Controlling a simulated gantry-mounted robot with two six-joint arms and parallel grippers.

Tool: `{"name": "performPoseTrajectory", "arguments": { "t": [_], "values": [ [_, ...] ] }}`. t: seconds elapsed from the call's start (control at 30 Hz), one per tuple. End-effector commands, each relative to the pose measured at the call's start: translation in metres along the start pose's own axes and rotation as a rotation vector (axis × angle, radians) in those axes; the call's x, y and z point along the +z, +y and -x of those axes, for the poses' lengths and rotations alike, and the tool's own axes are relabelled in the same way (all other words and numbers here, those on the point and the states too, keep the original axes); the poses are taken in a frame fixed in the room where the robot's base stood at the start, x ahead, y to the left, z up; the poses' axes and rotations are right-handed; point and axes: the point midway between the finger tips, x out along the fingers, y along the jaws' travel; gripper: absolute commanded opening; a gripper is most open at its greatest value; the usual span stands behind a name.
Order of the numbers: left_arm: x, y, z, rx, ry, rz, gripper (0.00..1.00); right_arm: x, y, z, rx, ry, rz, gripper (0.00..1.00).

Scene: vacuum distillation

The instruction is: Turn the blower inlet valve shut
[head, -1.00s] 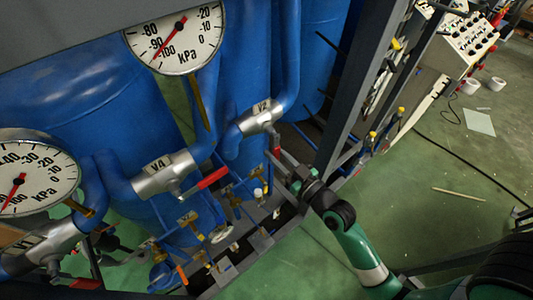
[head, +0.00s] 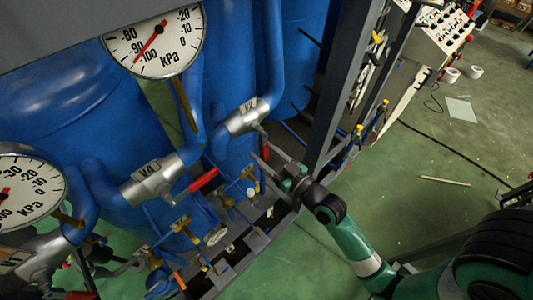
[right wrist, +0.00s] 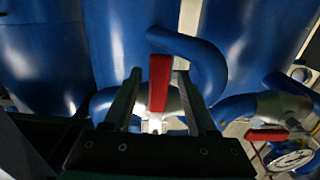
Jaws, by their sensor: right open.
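The valve labelled V2 (head: 245,117) is a silver body on a blue pipe, with a red lever handle partly hidden by my gripper in the head view. No label reading blower inlet can be made out. My right gripper (head: 267,158) is open at V2's handle. In the right wrist view, the red handle (right wrist: 160,82) shows between the two spread fingers of my right gripper (right wrist: 160,100), with a gap at each side. Whether a finger touches it I cannot tell. My left gripper is not in view.
Valve V4 (head: 152,181), with its red handle (head: 203,181), stands to the left of V2. Pressure gauges (head: 155,38) stand over the pipes. Thin pipes and brass fittings lie below. A grey frame post (head: 342,90) rises close to the right of my gripper.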

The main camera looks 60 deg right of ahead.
Motion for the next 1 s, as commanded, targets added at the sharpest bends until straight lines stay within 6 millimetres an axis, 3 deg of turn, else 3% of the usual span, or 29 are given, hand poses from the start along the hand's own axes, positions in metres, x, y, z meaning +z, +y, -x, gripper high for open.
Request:
{"name": "performPoseTrajectory", "arguments": {
  "t": [0.17, 0.4, 0.6, 1.0],
  "values": [
    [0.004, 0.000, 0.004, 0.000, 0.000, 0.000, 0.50, 0.003, 0.001, 0.016, 0.002, -0.001, -0.001, 0.57],
    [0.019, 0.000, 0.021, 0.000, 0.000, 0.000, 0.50, 0.007, 0.001, 0.072, 0.004, -0.002, -0.003, 0.57],
    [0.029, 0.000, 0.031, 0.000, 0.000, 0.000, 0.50, 0.005, 0.001, 0.108, 0.004, -0.003, -0.002, 0.57],
    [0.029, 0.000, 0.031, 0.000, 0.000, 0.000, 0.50, 0.000, 0.000, 0.116, 0.000, 0.001, 0.000, 0.57]
  ]
}}
